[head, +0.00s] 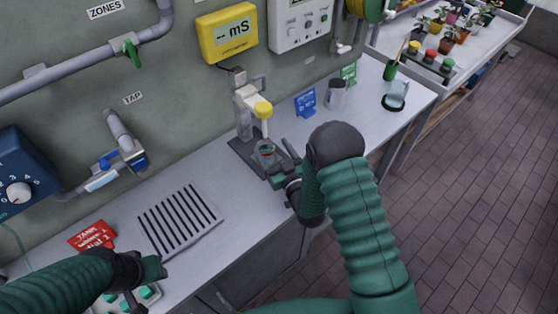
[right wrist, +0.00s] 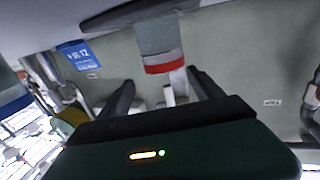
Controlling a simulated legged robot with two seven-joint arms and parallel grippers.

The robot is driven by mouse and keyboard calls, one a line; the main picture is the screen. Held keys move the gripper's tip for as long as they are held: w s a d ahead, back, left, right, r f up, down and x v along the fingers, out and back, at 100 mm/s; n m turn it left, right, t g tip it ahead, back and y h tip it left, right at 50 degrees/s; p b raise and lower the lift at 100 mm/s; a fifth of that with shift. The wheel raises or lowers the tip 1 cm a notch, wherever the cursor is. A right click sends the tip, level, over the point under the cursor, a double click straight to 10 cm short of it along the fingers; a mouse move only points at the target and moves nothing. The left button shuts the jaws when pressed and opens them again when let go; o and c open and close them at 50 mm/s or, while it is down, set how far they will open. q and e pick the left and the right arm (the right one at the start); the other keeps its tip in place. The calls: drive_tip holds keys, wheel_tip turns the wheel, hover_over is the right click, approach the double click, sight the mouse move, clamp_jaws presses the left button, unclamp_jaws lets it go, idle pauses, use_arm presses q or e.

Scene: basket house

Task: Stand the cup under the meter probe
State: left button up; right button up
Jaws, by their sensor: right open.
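The small clear cup (head: 266,153) with a red band stands upright on the dark base plate (head: 240,150) of the probe stand. The yellow-capped probe (head: 264,112) hangs just above it or into its mouth; I cannot tell which. My right gripper (head: 281,163) is open beside the cup on its near right side. In the right wrist view the cup (right wrist: 160,42) shows beyond and between the open fingers (right wrist: 160,90). The yellow meter (head: 228,32) on the wall reads "-- mS". My left gripper (head: 146,284) is at the lower left, empty, with its fingers apart.
A drain grille (head: 180,220) and a red card (head: 92,235) lie on the bench at left. A wall tap (head: 125,150) is above. To the right are a blue card (head: 306,102), a grey jug (head: 336,95) and a clear vessel on a dark disc (head: 396,92).

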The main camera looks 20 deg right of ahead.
drive_tip(key=s, duration=0.6)
drive_tip(key=shift+s+d+r+b, duration=0.1)
drive_tip(key=shift+s+r+b, duration=0.1)
drive_tip(key=shift+b, duration=0.1)
drive_tip(key=shift+a+g, duration=0.25)
drive_tip(key=shift+g, duration=0.45)
drive_tip(key=shift+w+f+g+h, duration=0.1)
drive_tip(key=shift+f+g+h, duration=0.2)
drive_tip(key=shift+g, duration=0.6)
drive_tip(key=s+g, duration=0.3)
drive_tip(key=s+f+g, duration=0.1)
drive_tip(key=shift+s+d+g+h, duration=0.35)
drive_tip(key=shift+s+g+h, duration=0.05)
drive_tip(key=s+a+r+m+g, duration=0.1)
drive_tip(key=s+g, duration=0.6)
drive_tip(key=s, duration=0.9)
drive_tip(key=shift+r, duration=0.5)
